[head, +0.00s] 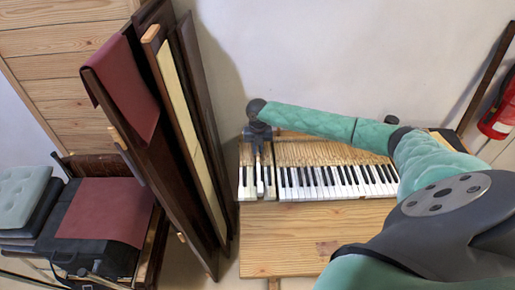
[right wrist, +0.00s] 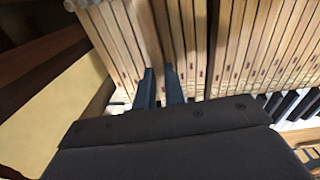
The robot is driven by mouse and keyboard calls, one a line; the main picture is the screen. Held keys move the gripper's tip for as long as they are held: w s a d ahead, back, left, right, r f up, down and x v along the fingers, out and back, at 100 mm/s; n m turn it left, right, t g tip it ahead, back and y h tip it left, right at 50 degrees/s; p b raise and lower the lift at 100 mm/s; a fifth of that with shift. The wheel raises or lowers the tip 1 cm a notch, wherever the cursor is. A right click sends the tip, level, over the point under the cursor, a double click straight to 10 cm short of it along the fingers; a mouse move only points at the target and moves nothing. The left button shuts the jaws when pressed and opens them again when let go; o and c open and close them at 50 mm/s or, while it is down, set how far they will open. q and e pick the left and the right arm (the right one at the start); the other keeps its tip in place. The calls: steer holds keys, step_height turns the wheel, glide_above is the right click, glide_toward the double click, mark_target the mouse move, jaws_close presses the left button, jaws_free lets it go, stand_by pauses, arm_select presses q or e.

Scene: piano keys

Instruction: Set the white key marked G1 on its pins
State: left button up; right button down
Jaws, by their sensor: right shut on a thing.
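My right gripper (head: 260,162) is at the left end of the keyboard, pointing down among the bass keys. In the right wrist view its two dark fingers (right wrist: 161,86) are close together on a narrow wooden key stick (right wrist: 161,55), shut on it. The marking G1 is too small to read, and the fingers and palm hide the key's front and any pins under it. White key fronts (head: 246,191) show beside the gripper. Dark gaps show between the sticks just right of the fingers. My left gripper is out of view.
The row of keys (head: 340,190) runs right, partly under my right arm. A wooden bench top (head: 285,235) lies clear in front. Tall dark panels (head: 205,130) stand close on the left. A fire extinguisher (head: 498,115) hangs at far right.

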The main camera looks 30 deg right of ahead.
steer(key=shift+f, duration=0.65)
stand_by(0.9)
steer(key=c, duration=1.8)
jaws_free()
steer(key=shift+r, duration=0.15)
steer(key=shift+r+p, duration=0.7)
steer(key=shift+r, duration=0.3)
steer(key=o, duration=0.5)
steer(key=shift+o, duration=0.2)
